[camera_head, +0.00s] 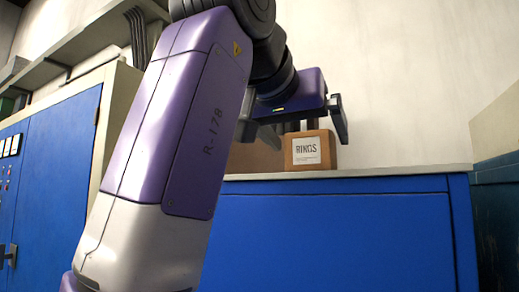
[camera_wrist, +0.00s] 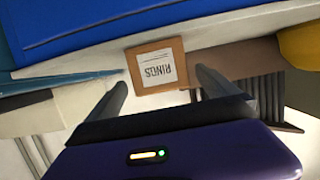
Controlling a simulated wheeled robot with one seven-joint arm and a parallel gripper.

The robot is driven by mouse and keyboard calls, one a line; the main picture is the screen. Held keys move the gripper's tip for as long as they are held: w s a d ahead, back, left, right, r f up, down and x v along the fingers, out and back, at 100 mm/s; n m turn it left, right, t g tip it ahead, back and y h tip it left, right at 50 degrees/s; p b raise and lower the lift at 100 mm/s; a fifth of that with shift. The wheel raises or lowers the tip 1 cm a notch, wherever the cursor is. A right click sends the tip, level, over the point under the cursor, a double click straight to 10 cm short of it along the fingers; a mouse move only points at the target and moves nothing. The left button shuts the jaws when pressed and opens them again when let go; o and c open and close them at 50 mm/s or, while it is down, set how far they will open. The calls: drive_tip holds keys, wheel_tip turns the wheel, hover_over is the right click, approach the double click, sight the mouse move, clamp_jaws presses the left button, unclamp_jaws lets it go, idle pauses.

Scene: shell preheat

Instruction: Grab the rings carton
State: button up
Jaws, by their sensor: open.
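The rings carton (camera_head: 309,164) is a brown box with a white label reading "RINGS". It stands on top of the blue cabinet, near its front edge, in the head view. My gripper (camera_head: 294,116) is just above and in front of the carton there, and part of the carton's top is hidden behind it. In the wrist view the carton (camera_wrist: 157,84) appears upside down, just beyond and between the fingertips of my open gripper (camera_wrist: 160,82). The jaws are empty. I cannot tell whether a finger touches the carton.
The blue cabinet (camera_head: 340,240) has a pale top (camera_head: 400,171), bare to the right of the carton. A brown object (camera_head: 252,158) stands left of the carton, partly hidden by my arm. In the wrist view a yellow object (camera_wrist: 302,44) shows at the right. A blue panel cabinet (camera_head: 55,165) stands at left.

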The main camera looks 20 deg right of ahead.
sight(311, 143)
drive_tip(key=shift+p+x, duration=0.55)
drive_tip(key=shift+x, duration=1.3)
drive_tip(key=shift+r, duration=0.2)
drive_tip(key=c, duration=1.5)
